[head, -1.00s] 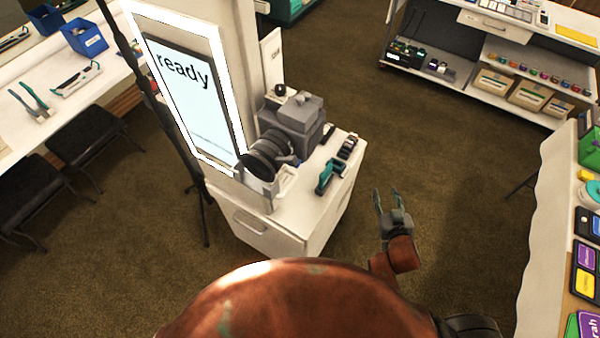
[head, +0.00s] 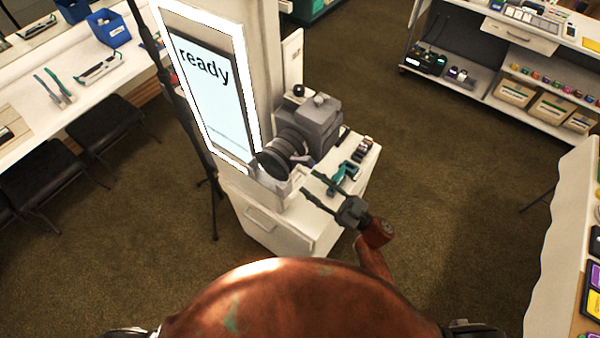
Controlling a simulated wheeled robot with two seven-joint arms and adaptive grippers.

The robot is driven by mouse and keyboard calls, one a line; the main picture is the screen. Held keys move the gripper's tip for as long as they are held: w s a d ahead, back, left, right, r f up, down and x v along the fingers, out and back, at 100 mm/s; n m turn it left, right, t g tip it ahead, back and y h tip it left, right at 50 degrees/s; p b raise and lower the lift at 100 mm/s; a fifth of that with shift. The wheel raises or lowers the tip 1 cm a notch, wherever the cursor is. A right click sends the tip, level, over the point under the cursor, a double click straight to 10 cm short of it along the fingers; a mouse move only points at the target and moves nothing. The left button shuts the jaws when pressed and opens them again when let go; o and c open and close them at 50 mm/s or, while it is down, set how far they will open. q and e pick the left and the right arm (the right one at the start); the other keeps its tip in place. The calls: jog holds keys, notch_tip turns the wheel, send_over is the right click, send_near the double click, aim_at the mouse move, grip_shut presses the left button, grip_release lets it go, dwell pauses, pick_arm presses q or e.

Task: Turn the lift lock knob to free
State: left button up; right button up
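My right gripper (head: 308,181) is open and empty. Its two dark fingers point up and left over the front of the white cabinet (head: 277,231), close to the lens of a grey camera (head: 318,122). A small black round knob (head: 299,90) shows behind the camera, beside the white column. A small light grey knob (head: 321,99) sits on top of the camera. I cannot tell which, if either, is the lift lock knob, and no lock marking is legible. My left gripper is out of view.
A lit screen reading "ready" (head: 212,95) is on the column (head: 262,60), with a black stand pole (head: 190,125) on its left. A teal tool (head: 344,178) and small dark items lie on the cabinet top. Open carpet (head: 450,190) lies to the right.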

aim_at(294, 170)
jog(key=shift+p+x, duration=0.4)
jog(key=shift+x, duration=2.35)
jog(key=shift+c, duration=0.2)
grip_shut()
